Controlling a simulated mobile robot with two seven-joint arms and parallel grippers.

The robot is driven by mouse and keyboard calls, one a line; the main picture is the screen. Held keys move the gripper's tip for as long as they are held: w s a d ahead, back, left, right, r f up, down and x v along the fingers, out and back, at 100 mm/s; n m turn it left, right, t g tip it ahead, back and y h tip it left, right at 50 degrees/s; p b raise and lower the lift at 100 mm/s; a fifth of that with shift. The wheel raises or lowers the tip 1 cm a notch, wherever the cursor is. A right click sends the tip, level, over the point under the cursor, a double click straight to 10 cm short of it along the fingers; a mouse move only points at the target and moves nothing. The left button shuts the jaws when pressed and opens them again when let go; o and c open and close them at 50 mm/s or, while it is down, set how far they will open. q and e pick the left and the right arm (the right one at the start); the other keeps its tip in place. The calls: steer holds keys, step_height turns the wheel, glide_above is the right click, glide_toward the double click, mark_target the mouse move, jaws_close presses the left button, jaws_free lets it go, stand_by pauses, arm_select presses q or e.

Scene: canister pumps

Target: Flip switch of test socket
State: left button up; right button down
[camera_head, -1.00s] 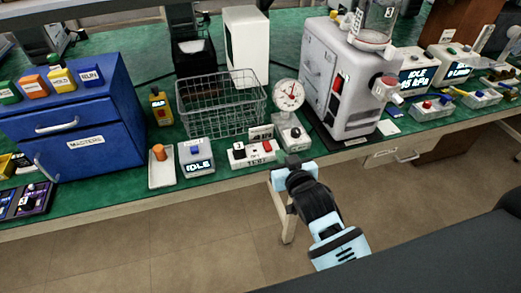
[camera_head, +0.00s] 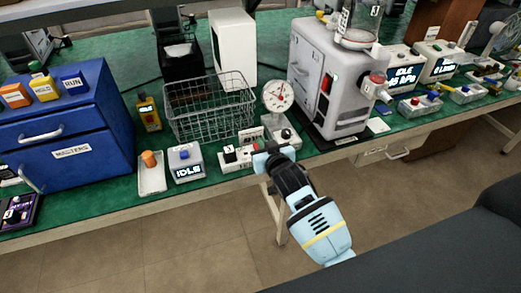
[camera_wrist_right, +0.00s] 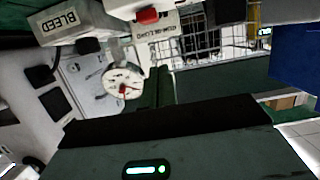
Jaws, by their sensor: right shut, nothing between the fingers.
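The test socket (camera_head: 237,163) is a white strip at the front edge of the green bench, with a black plug (camera_head: 230,154) at its left end. A red switch (camera_head: 256,148) is at its right end, partly covered by my gripper. My right gripper (camera_head: 268,158) is shut and empty, with its tip at the socket's right end; I cannot tell whether it touches the switch. My left gripper is not in view.
A dial gauge (camera_head: 278,97) stands just behind the socket, with a wire basket (camera_head: 208,110) behind left. A box reading IDLE (camera_head: 186,165) is to the left, and a grey machine (camera_head: 330,85) to the right. The floor in front is clear.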

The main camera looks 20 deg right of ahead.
steer(key=w+f, duration=0.2)
steer(key=f, duration=0.1)
steer(key=shift+a, duration=0.1)
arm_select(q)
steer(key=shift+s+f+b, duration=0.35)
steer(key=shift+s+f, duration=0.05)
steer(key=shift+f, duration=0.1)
arm_select(e)
steer(key=shift+f, duration=0.8)
